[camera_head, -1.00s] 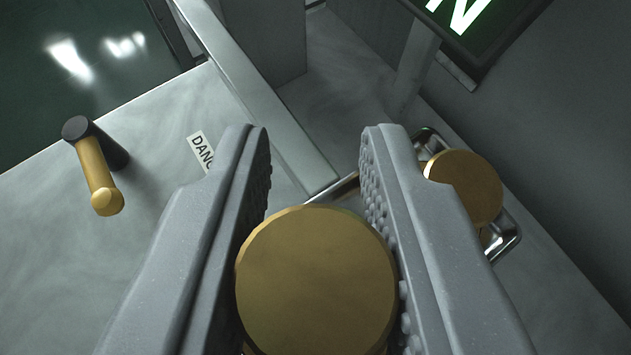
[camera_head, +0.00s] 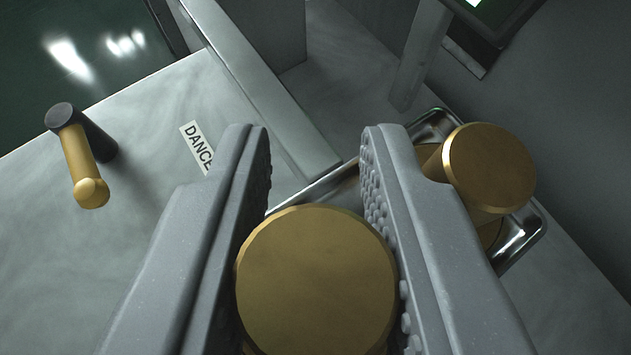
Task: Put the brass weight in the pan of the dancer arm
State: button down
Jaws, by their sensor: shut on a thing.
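My gripper (camera_head: 312,145) is shut on a brass weight (camera_head: 315,280), a round gold-coloured cylinder seen from its flat end between the two grey ribbed fingers. A shiny metal tray or pan (camera_head: 522,243) lies beyond the right finger, partly hidden by it. More brass (camera_head: 488,168) stands in it, with a wide round top and other brass parts beside and below. A label reading "DANCE" (camera_head: 197,147), cut off by the left finger, is on the pale bench. I cannot tell whether this metal tray is the dancer arm's pan. The held weight's underside is hidden.
A black and brass crank handle (camera_head: 83,165) stands on the bench at the left. A long pale metal bar (camera_head: 262,90) runs diagonally from the top left toward the tray. A post (camera_head: 418,55) and dark sign (camera_head: 497,25) are at the upper right. The bench around the label is clear.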

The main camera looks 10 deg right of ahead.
jog(key=shift+f, duration=0.55)
dwell(0.6)
jog(key=c, duration=0.7)
grip_release()
jog(key=shift+o, duration=0.2)
jog(key=shift+r, duration=0.15)
jog(key=shift+r+p, duration=2.75)
jog(key=shift+r, duration=1.1)
